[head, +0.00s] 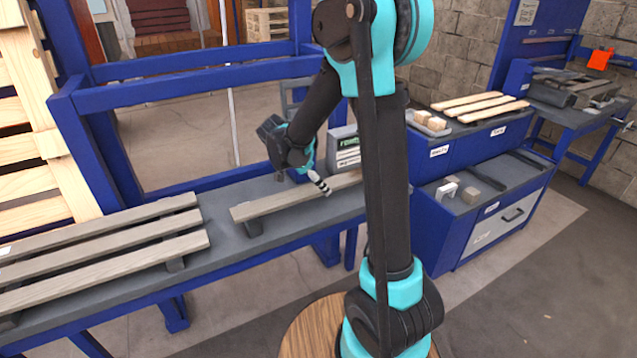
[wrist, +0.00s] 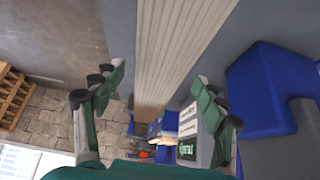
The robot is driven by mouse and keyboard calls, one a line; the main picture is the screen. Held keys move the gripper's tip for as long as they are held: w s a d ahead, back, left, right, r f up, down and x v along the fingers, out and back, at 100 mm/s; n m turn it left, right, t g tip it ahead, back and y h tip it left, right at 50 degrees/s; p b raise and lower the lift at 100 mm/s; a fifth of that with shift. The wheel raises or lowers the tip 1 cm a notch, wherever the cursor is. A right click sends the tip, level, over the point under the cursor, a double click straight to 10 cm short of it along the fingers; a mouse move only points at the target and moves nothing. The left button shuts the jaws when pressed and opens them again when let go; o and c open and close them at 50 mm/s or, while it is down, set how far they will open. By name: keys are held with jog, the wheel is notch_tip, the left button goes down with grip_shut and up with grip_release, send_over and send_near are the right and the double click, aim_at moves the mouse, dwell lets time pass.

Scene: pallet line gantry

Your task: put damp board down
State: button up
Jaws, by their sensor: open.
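A grey wooden board (head: 285,202) lies on the grey bench top, with a small block under its left end; my arm hides its right end. In the wrist view the board (wrist: 180,45) runs away between my fingers. My gripper (head: 302,180) is open just above and behind the board's middle. In the wrist view my gripper (wrist: 160,85) has its two fingers spread, one on each side of the board, with a gap visible on both sides. I cannot tell how high the fingers are above it.
A grey slatted pallet (head: 105,240) lies on the bench at left. A small display box (head: 347,150) stands behind the board. Blue frame bars (head: 190,85) cross behind the bench. At right, a blue cabinet (head: 470,145) carries pale boards (head: 475,103) and small blocks.

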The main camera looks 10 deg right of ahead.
jog(key=v, duration=1.2)
jog(key=s+d+f+n+y, duration=0.2)
jog(key=s+d+f+n, duration=0.1)
jog(key=s, duration=0.3)
jog(key=s+d+f+n+t+y, duration=0.1)
jog(key=s+d+f+n+y, duration=0.1)
jog(key=s+f+n, duration=0.4)
jog(key=s+d+f+n+t+y, duration=0.1)
jog(key=s+d+f+n, duration=0.3)
jog(key=s, duration=0.4)
jog(key=shift+d+f+n+y, duration=0.3)
jog(key=shift+d+n+y, duration=0.3)
jog(key=shift+n, duration=0.1)
jog(key=shift+c, duration=0.4)
